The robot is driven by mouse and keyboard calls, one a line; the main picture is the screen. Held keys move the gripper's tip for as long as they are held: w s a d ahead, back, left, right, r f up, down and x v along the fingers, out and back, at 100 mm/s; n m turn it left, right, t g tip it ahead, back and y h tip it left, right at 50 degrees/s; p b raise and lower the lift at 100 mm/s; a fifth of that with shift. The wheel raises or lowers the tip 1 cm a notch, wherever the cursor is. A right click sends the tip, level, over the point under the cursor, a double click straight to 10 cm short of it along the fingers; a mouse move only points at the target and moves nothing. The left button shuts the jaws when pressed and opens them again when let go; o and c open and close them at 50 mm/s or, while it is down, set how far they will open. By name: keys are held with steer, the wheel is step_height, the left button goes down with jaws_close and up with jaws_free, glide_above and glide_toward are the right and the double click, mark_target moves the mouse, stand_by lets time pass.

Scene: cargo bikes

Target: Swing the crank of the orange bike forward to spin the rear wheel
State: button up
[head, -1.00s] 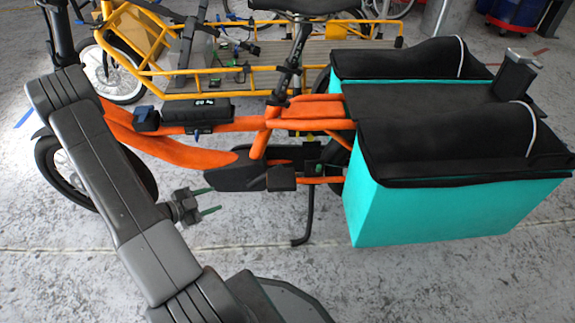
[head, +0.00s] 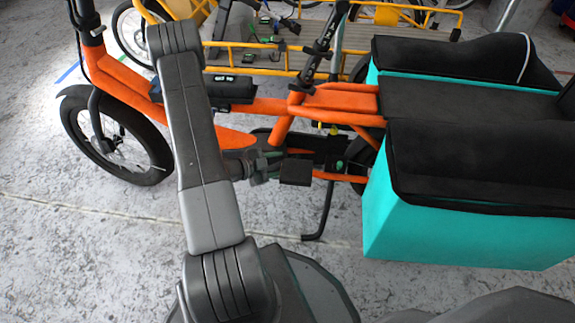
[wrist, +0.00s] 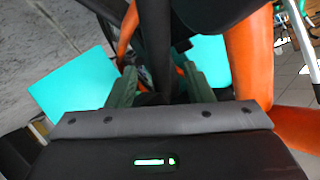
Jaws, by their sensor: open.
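The orange bike (head: 115,75) stands side-on, its front wheel at the left. Its black pedal (head: 296,172) sits low under the seat tube, on the near side. The crank arm is hard to make out against the dark drive parts. The rear wheel (head: 366,158) shows only as a dark edge, mostly hidden by the teal bag. My gripper (head: 272,165) is just left of the pedal, its fingers partly hidden in the head view. In the wrist view my gripper (wrist: 165,85) is open, with a dark bar between its green fingers; I cannot tell whether they touch it.
A teal bag with black cover (head: 425,235) hangs at the bike's rear, right of my gripper. The black kickstand (head: 322,205) stands below the pedal. A yellow cargo bike (head: 250,70) stands behind. The floor in front is clear.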

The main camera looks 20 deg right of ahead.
steer(key=shift+b+x, duration=0.4)
steer(key=shift+x, duration=1.55)
jaws_close()
